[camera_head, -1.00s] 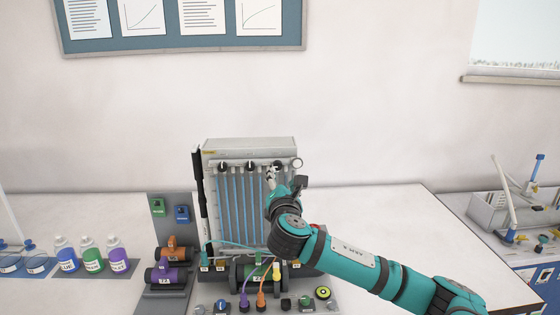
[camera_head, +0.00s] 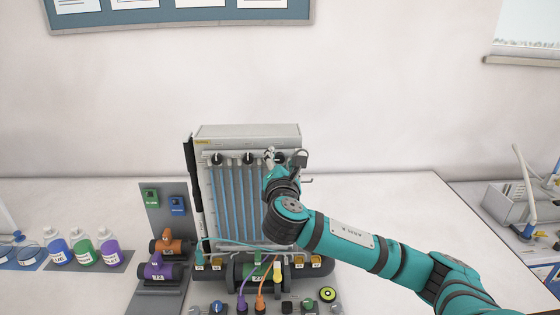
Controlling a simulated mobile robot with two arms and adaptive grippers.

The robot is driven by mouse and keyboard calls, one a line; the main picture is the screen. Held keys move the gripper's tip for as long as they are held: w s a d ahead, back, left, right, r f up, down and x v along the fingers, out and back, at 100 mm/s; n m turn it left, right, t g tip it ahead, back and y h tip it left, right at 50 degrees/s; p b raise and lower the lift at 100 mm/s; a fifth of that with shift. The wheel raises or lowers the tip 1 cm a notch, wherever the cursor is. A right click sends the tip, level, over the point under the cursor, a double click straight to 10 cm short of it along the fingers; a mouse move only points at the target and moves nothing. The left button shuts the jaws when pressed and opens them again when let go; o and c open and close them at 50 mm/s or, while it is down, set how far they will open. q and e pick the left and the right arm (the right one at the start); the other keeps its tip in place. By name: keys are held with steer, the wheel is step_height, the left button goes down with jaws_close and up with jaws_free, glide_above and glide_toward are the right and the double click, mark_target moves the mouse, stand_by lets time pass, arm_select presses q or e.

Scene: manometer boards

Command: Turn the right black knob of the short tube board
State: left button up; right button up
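The tube board (camera_head: 248,131) stands upright on the bench, a grey panel with several blue tubes. Along its top rail are a left black knob (camera_head: 217,159), a middle black knob (camera_head: 248,159) and a right black knob (camera_head: 280,158). My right gripper (camera_head: 270,156) comes in from the lower right, in front of the board's upper right, with its pale fingertips at the right knob's left side. The gripper and its wrist partly cover the knob and rail end. I cannot tell whether the fingers touch the knob or how far apart they are. My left gripper is out of view.
Below the board are a dark cylinder (camera_head: 261,270), an orange cable (camera_head: 261,299) and small knobs. To the left stand a grey panel (camera_head: 151,219), a purple cylinder (camera_head: 158,268) and labelled bottles (camera_head: 83,249).

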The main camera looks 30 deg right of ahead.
steer(key=shift+d+f, duration=0.1)
jaws_close()
steer(key=shift+f+m+b, duration=0.1)
steer(key=shift+m+b, duration=0.4)
steer(key=shift+m, duration=0.1)
steer(key=shift+m+b, duration=0.75)
steer(key=shift+m, duration=0.45)
steer(key=m+b, duration=0.2)
steer(key=m, duration=0.2)
steer(key=shift+m, duration=0.3)
steer(key=m+b, duration=0.2)
steer(key=m, duration=0.3)
steer(key=shift+m+b, duration=0.5)
steer(key=shift+m, duration=1.8)
